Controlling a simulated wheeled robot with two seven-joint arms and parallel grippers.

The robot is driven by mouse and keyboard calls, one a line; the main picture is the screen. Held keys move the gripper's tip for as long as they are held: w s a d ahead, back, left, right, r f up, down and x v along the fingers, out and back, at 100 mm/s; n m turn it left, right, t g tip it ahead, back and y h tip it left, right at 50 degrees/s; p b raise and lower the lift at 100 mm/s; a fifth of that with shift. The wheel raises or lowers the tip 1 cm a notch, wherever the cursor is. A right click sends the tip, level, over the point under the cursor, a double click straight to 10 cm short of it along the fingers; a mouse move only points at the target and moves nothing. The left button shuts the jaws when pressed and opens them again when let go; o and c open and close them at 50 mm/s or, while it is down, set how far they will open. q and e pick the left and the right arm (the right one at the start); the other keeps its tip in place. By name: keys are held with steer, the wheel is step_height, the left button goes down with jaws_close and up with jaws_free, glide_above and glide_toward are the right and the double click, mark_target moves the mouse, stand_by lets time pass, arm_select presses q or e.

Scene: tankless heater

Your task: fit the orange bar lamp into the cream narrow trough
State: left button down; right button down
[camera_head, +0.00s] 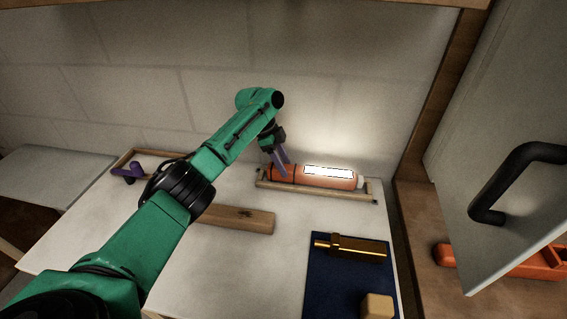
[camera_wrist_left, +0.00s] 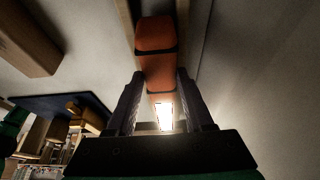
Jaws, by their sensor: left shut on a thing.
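The orange bar lamp (camera_head: 283,173) has dark bands and a bright lit window, and lies lengthwise along the cream narrow trough (camera_head: 310,191) near the back wall. The trough's front wall and ends show around the lamp; I cannot tell whether the lamp is fully seated. My left gripper (camera_head: 280,168) reaches down over the lamp's left part, shut on it. In the left wrist view the lamp (camera_wrist_left: 155,68) runs between the two fingers of my left gripper (camera_wrist_left: 158,78), with trough edges along both sides. My right gripper is not in view.
A wooden block (camera_head: 240,217) lies in front of the trough. A purple object (camera_head: 128,171) sits at the left by a wooden tray. A blue mat (camera_head: 325,285) holds a brass piece (camera_head: 350,246) and a wooden cube (camera_head: 378,305). A panel with a black handle (camera_head: 490,190) stands at right.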

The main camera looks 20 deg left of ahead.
arm_select(q)
steer(key=shift+f+b, duration=0.4)
steer(key=shift+f, duration=0.35)
stand_by(1.0)
steer(key=shift+c, duration=1)
jaws_free()
steer(key=v, duration=1.4)
steer(key=shift+r, duration=0.25)
steer(key=shift+a, duration=0.15)
